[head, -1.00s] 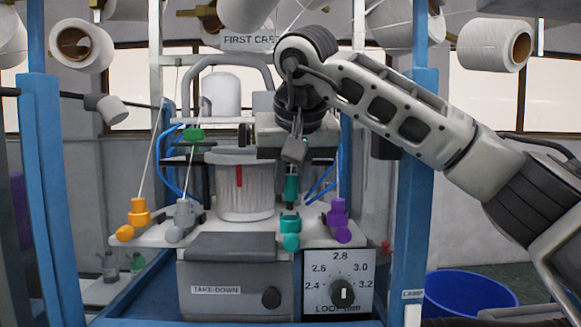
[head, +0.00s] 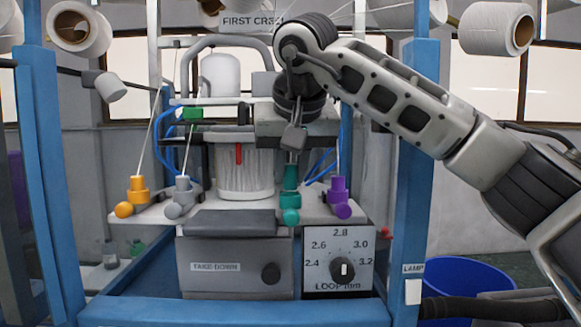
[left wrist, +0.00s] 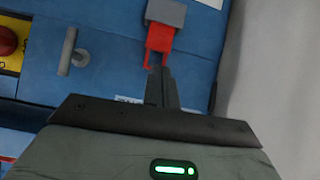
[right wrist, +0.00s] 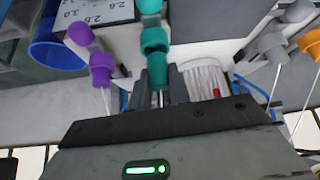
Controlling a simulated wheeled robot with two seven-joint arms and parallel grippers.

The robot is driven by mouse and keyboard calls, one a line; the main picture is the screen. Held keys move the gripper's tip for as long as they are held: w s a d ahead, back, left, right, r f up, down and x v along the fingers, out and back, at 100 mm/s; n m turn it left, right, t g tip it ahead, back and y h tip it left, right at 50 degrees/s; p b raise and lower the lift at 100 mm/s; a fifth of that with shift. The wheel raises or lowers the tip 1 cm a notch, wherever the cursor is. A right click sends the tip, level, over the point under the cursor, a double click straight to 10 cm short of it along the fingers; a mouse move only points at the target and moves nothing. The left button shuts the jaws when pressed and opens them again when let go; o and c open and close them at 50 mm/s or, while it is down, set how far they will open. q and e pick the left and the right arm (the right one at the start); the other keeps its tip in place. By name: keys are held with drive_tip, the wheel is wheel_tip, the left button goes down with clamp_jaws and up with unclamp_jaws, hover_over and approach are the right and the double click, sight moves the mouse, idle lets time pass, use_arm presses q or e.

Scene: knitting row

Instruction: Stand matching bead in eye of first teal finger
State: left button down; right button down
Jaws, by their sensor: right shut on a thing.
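My right gripper (head: 292,152) points down and is shut on a dark teal piece (head: 291,177), which also shows between its fingers in the right wrist view (right wrist: 157,70). Directly below stands a brighter teal finger (head: 290,200) with a round teal end (head: 291,217); it also shows in the right wrist view (right wrist: 154,40). The held piece and the teal finger nearly meet or touch; I cannot tell which. The eye is hidden. My left gripper (left wrist: 160,72) is out of the head view; its fingers look closed together, close to a red hook-like part (left wrist: 160,40).
An orange finger (head: 138,190) and a grey finger (head: 183,188) stand to the left, a purple finger (head: 338,188) close on the right. A white ribbed cylinder (head: 245,170) is behind. Blue posts (head: 412,190) flank the machine; a blue bin (head: 470,280) stands at right.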

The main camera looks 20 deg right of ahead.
drive_tip(key=shift+f+b, duration=0.3)
drive_tip(key=shift+f, duration=0.35)
drive_tip(key=c, duration=1.2)
unclamp_jaws()
drive_tip(key=shift+c, duration=0.2)
drive_tip(key=v, duration=1.6)
drive_tip(key=shift+p, duration=0.4)
drive_tip(key=shift+w, duration=0.1)
drive_tip(key=x, duration=1.6)
drive_tip(key=shift+b, duration=0.35)
drive_tip(key=shift+r, duration=0.15)
drive_tip(key=shift+r, duration=0.1)
